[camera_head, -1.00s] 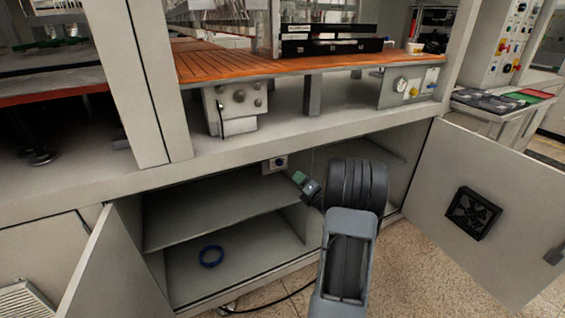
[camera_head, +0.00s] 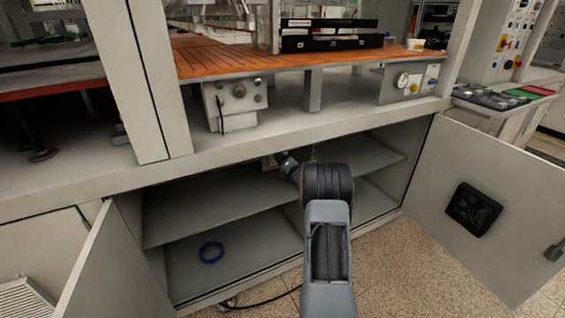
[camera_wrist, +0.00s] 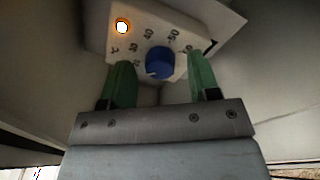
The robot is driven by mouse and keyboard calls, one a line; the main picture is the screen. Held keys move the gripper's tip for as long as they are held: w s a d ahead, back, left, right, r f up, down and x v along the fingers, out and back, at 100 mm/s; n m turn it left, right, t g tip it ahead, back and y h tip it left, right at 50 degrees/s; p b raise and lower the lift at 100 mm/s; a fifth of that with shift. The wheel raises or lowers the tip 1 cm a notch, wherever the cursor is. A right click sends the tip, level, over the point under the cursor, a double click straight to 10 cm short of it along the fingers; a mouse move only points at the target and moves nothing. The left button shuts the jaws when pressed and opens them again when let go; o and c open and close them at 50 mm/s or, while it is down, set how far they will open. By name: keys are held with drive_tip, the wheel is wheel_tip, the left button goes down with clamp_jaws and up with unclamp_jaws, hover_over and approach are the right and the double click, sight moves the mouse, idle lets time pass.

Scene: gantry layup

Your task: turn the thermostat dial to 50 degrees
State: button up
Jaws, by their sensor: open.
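A white mark shows on the dial's lower-left edge in the wrist view. My gripper (camera_wrist: 159,64) is open, its two green fingers on either side of the dial; I cannot tell whether they touch it. In the head view my gripper (camera_head: 282,158) is at the top of the open cabinet and hides most of the thermostat.
An amber lamp (camera_wrist: 122,26) glows on the thermostat box. The cabinet has a shelf (camera_head: 215,208) below the gripper, with a blue ring (camera_head: 211,253) on its floor. Open doors stand at the left (camera_head: 120,265) and right (camera_head: 440,150). The cabinet's top edge is close above my arm.

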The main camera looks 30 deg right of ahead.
drive_tip(key=c, duration=0.9)
drive_tip(key=shift+m+b, duration=0.3)
drive_tip(key=shift+a+f+m+h+b, duration=0.1)
drive_tip(key=shift+m+h+b, duration=0.45)
drive_tip(key=shift+m, duration=4.1)
drive_tip(key=shift+a+r+m+h+b, duration=0.1)
drive_tip(key=shift+m+h+b, duration=0.5)
drive_tip(key=shift+m, duration=4)
drive_tip(key=shift+f+m+h+b, duration=0.1)
drive_tip(key=shift+m+h+b, duration=0.45)
drive_tip(key=shift+m, duration=4.4)
